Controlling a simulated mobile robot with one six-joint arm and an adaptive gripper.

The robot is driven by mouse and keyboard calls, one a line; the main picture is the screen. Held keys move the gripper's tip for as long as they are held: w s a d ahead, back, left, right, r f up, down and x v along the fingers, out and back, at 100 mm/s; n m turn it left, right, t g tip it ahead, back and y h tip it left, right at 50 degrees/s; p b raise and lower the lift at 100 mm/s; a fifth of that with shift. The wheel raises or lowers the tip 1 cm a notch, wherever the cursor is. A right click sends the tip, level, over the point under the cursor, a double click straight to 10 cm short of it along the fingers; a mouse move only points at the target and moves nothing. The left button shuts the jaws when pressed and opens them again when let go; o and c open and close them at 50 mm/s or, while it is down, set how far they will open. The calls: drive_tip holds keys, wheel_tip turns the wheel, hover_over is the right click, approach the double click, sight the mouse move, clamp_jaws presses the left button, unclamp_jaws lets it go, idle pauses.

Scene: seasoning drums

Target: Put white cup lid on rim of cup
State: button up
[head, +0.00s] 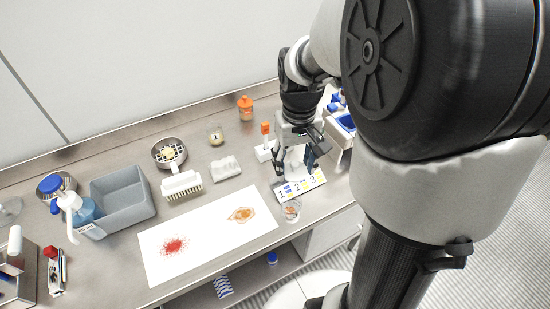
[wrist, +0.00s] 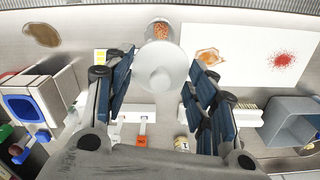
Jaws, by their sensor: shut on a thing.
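My gripper (head: 296,164) is shut on the white cup lid (wrist: 160,70), which sits between its blue-padded fingers in the wrist view. In the head view the lid is largely hidden by the fingers. The clear cup (head: 290,211) with orange bits inside stands near the front edge of the table, in front of my gripper. In the wrist view the cup (wrist: 158,29) appears just beyond the lid, with the lid overlapping its lower part in the picture. The cup's rim is partly hidden there. I cannot tell the height gap between lid and cup.
A numbered card (head: 299,187) lies under my gripper. A white sheet (head: 205,241) with red and orange powder is left of the cup. A white brush (head: 181,185), grey bin (head: 122,201) and orange-capped bottle (head: 246,108) stand further off. A blue-lined box (wrist: 27,108) is at left in the wrist view.

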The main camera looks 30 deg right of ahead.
wheel_tip(320, 180, down, 14)
drive_tip(key=b, duration=0.4)
drive_tip(key=shift+d+f, duration=0.1)
drive_tip(key=shift+f+b, duration=0.3)
drive_tip(key=shift+b, duration=0.15)
drive_tip(key=o, duration=0.8)
wheel_tip(320, 180, up, 13)
drive_tip(key=p, duration=0.5)
drive_tip(key=shift+f, duration=0.1)
drive_tip(key=s+a+r+t, duration=0.1)
drive_tip(key=s+a+r, duration=0.2)
drive_tip(key=s, duration=0.1)
drive_tip(key=s+a+r+n+t, duration=0.1)
drive_tip(key=s+a+r+t, duration=0.1)
drive_tip(key=s+a+r, duration=0.2)
drive_tip(key=s+a+r+n+t, duration=0.1)
drive_tip(key=s+a+r, duration=0.2)
drive_tip(key=s+r, duration=0.1)
drive_tip(key=shift+s+a+r+t, duration=0.1)
drive_tip(key=shift+s+a+t, duration=0.1)
drive_tip(key=shift+s, duration=0.25)
drive_tip(key=shift+s+a+r+t, duration=0.1)
drive_tip(key=shift+s+a, duration=0.05)
drive_tip(key=shift+s, duration=0.3)
